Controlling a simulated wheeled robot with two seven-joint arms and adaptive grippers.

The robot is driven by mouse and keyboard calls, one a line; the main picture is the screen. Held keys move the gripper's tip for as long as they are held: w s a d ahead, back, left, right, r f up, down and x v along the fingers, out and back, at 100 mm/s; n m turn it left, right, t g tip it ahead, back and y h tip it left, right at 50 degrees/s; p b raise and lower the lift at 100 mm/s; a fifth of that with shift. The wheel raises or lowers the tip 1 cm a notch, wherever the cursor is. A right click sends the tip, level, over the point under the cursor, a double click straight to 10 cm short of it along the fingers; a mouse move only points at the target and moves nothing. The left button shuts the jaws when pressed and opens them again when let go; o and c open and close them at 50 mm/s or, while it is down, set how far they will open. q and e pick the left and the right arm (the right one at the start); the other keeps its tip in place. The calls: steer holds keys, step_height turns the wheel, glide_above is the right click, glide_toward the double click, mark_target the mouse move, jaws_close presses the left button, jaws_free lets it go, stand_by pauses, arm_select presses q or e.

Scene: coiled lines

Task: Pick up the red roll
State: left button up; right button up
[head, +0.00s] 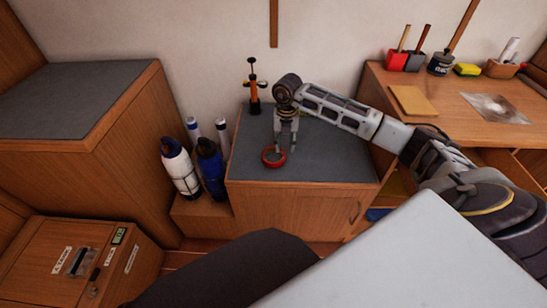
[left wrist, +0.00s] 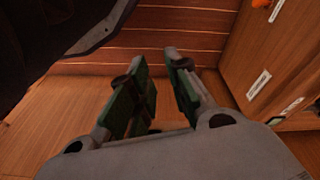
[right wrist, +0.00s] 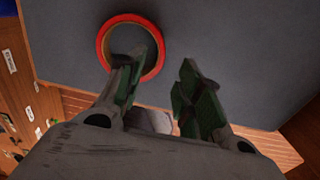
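The red roll (head: 273,157) is a ring lying flat on the grey top of the low wooden cabinet (head: 325,165), near its front edge. In the right wrist view the red roll (right wrist: 104,39) shows at upper left, with part of its near rim hidden behind a finger. My right gripper (head: 286,149) points down over the roll. In the right wrist view my right gripper (right wrist: 168,75) is open, one finger over the ring's opening and the other outside its right side. I cannot tell whether a finger touches it. My left gripper (left wrist: 172,60) is open and empty above the wooden floor.
An orange and black pump (head: 254,88) stands at the back of the cabinet top. White and blue fenders (head: 182,167) stand left of the cabinet. A desk (head: 455,105) with red and dark pots, a jar and a yellow sponge is at right. The cabinet top's right part is clear.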

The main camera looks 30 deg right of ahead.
mark_target(284, 154)
arm_select(q)
steer(key=shift+f, duration=0.1)
